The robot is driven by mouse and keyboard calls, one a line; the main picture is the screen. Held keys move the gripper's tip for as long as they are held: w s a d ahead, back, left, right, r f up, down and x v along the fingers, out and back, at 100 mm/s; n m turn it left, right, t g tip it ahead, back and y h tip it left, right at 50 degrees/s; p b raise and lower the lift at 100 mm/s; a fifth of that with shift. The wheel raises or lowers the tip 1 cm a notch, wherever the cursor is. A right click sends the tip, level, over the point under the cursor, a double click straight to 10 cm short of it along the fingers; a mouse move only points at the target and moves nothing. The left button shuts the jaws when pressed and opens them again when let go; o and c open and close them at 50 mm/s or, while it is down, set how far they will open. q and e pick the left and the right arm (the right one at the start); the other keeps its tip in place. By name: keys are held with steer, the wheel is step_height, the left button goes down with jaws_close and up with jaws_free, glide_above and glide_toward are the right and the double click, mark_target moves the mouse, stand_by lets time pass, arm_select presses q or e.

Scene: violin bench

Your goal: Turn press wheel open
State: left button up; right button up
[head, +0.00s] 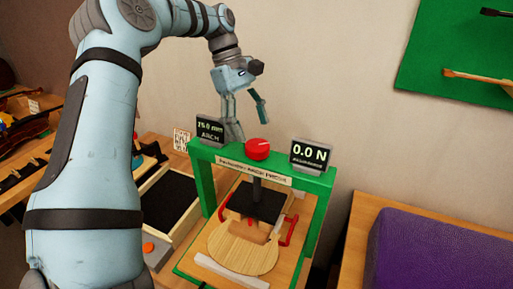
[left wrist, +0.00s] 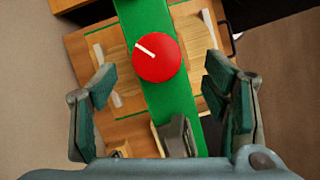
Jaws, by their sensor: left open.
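The press wheel (head: 257,149) is a red round knob with a white mark, on top of the green press frame (head: 205,185). In the left wrist view the wheel (left wrist: 157,57) lies ahead, between the two fingers in the picture. My left gripper (head: 248,112) is open and empty above and slightly left of the wheel, apart from it. Its green-padded fingers (left wrist: 165,95) also show in the left wrist view. Under the frame, a dark press plate (head: 258,202) sits above a round-edged wooden violin plate (head: 240,248). My right gripper is not in view.
A display reading 0.0 N (head: 311,154) stands right of the wheel, and another display (head: 210,130) stands left, close to my left gripper. A black-topped tray (head: 168,200) lies left of the press. A purple block (head: 430,255) is at right.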

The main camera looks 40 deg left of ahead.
mark_target(258, 144)
arm_select(q)
steer(key=x, duration=0.4)
steer(key=shift+w+f, duration=0.35)
steer(key=shift+w, duration=0.05)
steer(key=shift+s+d+f, duration=0.1)
steer(key=shift+f, duration=0.05)
steer(key=shift+s, duration=0.15)
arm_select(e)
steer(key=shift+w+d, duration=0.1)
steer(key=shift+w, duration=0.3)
arm_select(q)
steer(key=shift+c, duration=0.3)
steer(key=c, duration=1.1)
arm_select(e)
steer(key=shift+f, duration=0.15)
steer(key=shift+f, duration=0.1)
